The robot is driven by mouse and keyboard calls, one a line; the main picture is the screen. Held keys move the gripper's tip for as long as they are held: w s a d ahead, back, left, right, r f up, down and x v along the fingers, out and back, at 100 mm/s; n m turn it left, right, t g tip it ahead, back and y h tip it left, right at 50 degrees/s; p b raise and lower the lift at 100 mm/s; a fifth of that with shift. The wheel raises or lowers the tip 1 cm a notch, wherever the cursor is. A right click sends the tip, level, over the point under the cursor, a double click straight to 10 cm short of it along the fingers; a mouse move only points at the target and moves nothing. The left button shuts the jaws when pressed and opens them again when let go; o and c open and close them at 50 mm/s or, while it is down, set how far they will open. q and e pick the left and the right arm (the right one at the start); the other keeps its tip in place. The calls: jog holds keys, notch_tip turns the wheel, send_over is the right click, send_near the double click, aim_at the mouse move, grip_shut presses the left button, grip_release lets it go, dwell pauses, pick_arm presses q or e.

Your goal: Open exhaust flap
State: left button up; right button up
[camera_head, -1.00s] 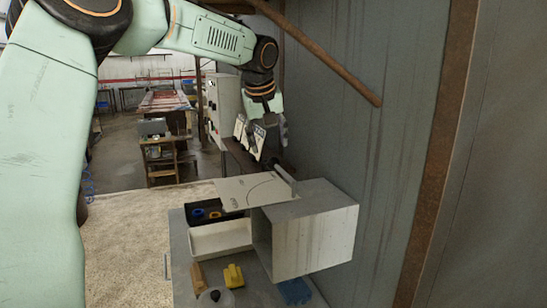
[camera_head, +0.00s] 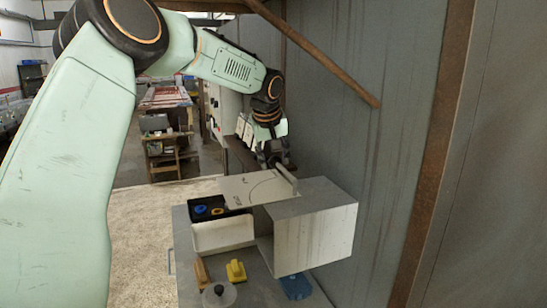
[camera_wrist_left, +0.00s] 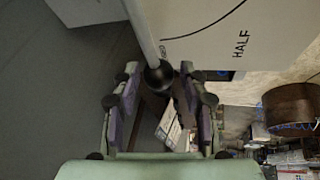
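A pale grey box (camera_head: 312,238) stands on the bench against the metal wall. A flat white plate (camera_head: 240,188) with a curved line sits at its top far side; in the left wrist view the plate (camera_wrist_left: 225,35) reads "HALF". A pale lever (camera_head: 286,176) runs along the plate. In the left wrist view the lever (camera_wrist_left: 142,28) ends in a black ball knob (camera_wrist_left: 158,76). My left gripper (camera_head: 276,158) is behind the plate. Its fingers (camera_wrist_left: 158,98) are apart, with the knob between their tips; contact cannot be told. The flap itself is not clearly identifiable. My right gripper is out of view.
On the grey bench (camera_head: 183,250) are a white tray-like piece (camera_head: 222,236), a black bin (camera_head: 205,212) with blue and orange rings, a yellow block (camera_head: 236,271), a round lidded container (camera_head: 218,295) and a blue item (camera_head: 296,286). The wall (camera_head: 340,150) closes off the right.

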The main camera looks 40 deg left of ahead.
pick_arm(q)
jog(key=shift+w+a+f, duration=0.25)
jog(key=shift+w+f, duration=0.2)
jog(key=shift+w, duration=0.35)
jog(key=shift+c, duration=1.3)
jog(key=shift+s+a+r, duration=0.15)
jog(key=shift+s+a, duration=0.05)
jog(key=shift+s, duration=0.2)
jog(key=c, duration=0.3)
jog(key=shift+s+r, duration=0.2)
grip_shut()
jog(key=shift+w+d, duration=0.2)
jog(key=shift+w, duration=0.2)
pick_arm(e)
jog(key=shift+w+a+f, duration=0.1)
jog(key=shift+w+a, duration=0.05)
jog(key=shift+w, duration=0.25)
pick_arm(q)
jog(key=shift+s+a, duration=0.1)
